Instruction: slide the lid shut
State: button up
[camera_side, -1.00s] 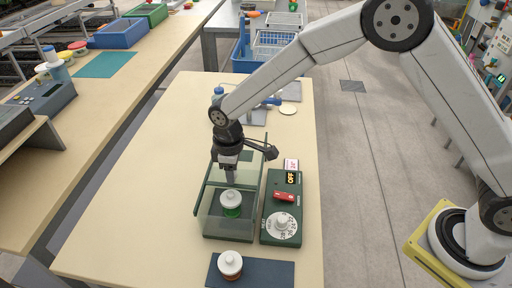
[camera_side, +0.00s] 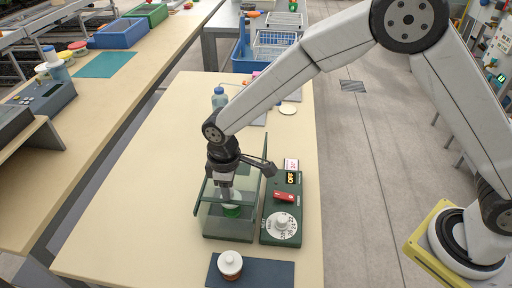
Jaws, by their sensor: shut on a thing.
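A clear-walled box with a dark green frame (camera_side: 228,237) stands on the bench. Its see-through lid is hard to tell from the glass walls, and I cannot tell how far it covers the top. My gripper (camera_side: 225,194) points down at the top of the box, shut on what looks like a small part of the lid; the fingers hide most of it. A jar with green contents and a white cap (camera_side: 232,210) stands inside, partly hidden by my gripper and pale behind the glass.
A green control box (camera_side: 283,207) with a dial, red switch and "OFF" display stands close on the right. A white-capped jar (camera_side: 230,263) sits on a dark mat (camera_side: 270,272) in front. A blue-capped bottle (camera_side: 219,98) stands behind. The bench's left side is clear.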

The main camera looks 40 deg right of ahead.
jog(key=shift+s+a, duration=1.1)
jog(key=shift+a, duration=0.15)
jog(key=o, duration=0.8)
jog(key=shift+s, duration=0.1)
jog(key=shift+r, duration=0.1)
notch_tip(320, 180, up, 7)
dwell(0.3)
jog(key=s+d+m+t, duration=0.1)
jog(key=s+d+m, duration=0.3)
jog(key=d, duration=0.9)
jog(key=s+d+m+t, duration=0.1)
jog(key=s+d+m, duration=0.4)
jog(key=d, duration=0.8)
jog(key=shift+s+f+t, duration=0.2)
jog(key=shift+s+t, duration=0.1)
jog(key=shift+s, duration=0.95)
